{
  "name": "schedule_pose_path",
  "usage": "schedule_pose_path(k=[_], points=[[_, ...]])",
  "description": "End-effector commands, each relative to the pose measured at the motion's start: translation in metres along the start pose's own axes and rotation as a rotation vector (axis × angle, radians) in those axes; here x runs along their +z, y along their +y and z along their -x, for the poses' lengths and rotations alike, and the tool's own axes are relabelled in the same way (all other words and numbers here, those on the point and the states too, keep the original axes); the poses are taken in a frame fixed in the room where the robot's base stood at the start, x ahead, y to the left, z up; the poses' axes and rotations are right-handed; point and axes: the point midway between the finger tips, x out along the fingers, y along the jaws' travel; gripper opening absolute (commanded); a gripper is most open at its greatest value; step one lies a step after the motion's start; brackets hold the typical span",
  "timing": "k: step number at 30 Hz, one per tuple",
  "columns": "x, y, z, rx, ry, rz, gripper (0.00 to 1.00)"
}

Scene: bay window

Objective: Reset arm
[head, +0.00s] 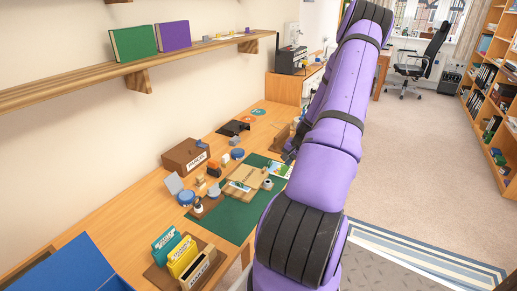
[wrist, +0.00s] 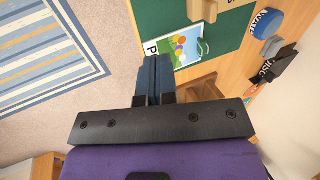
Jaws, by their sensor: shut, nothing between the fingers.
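My purple arm reaches forward across the right side of the desk in the head view. My gripper (wrist: 153,80) shows in the wrist view, its two blue-grey fingers shut together with nothing between them. It hangs above the desk's front edge, beside a picture card (wrist: 180,45) on the green mat (wrist: 142,14). In the head view the gripper is mostly hidden behind my arm.
The desk (head: 110,217) holds a green mat (head: 233,217) with a wooden board (head: 245,182), a brown box (head: 185,155) and coloured card files (head: 181,257). A shelf (head: 60,92) runs above. Bookcases (head: 490,100) stand right; open carpet (head: 400,150) lies between.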

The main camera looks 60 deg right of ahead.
Motion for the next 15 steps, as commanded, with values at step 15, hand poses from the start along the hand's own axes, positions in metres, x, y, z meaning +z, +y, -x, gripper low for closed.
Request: schedule_pose_path(k=[15], points=[[0.022, -0.058, 0.037, 0.031, -0.002, 0.146, 0.0]])
